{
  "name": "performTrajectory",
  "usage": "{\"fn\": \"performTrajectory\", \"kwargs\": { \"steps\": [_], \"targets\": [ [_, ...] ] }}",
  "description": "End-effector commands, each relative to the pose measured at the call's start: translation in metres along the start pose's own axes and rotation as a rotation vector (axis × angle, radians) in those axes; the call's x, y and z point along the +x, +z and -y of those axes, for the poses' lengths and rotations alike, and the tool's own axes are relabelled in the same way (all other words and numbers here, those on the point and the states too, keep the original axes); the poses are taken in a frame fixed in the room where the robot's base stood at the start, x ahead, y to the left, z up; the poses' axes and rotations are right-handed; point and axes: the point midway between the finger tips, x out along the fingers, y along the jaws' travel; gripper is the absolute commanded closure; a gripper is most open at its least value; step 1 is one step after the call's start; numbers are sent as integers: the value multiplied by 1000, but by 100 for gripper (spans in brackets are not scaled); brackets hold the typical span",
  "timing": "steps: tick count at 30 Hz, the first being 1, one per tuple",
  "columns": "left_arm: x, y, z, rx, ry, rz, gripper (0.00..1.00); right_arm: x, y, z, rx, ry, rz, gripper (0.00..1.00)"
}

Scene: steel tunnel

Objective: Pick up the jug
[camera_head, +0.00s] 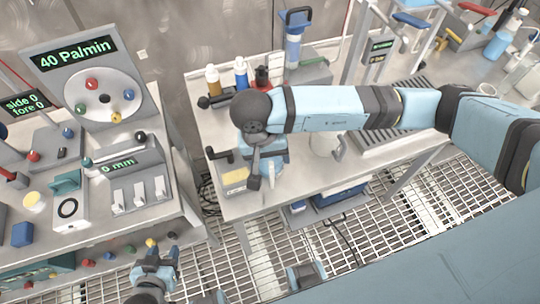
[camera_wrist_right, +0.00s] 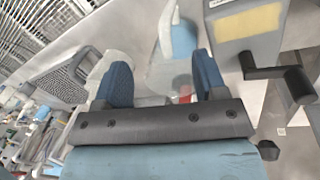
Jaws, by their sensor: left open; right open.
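A white jug (camera_head: 325,144) with a side handle stands on the middle bench in the head view. My right forearm passes over it and hides its upper part. My right gripper (camera_wrist_right: 163,68) is open in the right wrist view, with two dark blue fingers apart. A pale shape, likely the jug (camera_wrist_right: 101,67), shows beside and behind its left finger, not clearly between the fingers. A white and light blue object (camera_wrist_right: 176,42) lies beyond the finger gap. In the head view the right wrist hides most of its gripper. My left gripper (camera_head: 160,252) is open and empty at the bottom left.
A grey box with a yellow panel (camera_head: 234,177) and a crank stands close to my right gripper; its crank (camera_wrist_right: 278,75) also shows in the wrist view. Bottles (camera_head: 241,72) stand behind my right wrist. A slotted tray (camera_head: 395,138) lies to the right.

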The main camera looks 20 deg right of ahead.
Motion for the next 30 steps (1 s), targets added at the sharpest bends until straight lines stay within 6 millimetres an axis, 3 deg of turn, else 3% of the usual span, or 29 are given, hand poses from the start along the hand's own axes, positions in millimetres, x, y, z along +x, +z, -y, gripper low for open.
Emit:
{"fn": "performTrajectory", "kwargs": {
  "steps": [5,15,23,26,30],
  "targets": [
    [-1,-2,0,0,0,0,55,11,0,1,0,-1,2,35],
    [-7,-12,0,-1,-1,-2,55,55,-3,8,2,-1,2,35],
    [-7,-12,0,-2,-1,-3,55,59,-3,8,0,-2,0,35],
    [-7,-12,0,-2,-1,-3,55,59,-3,8,0,-2,0,53],
    [-7,-12,0,-2,-1,-3,55,59,-3,8,0,-2,0,85]
  ]
}}
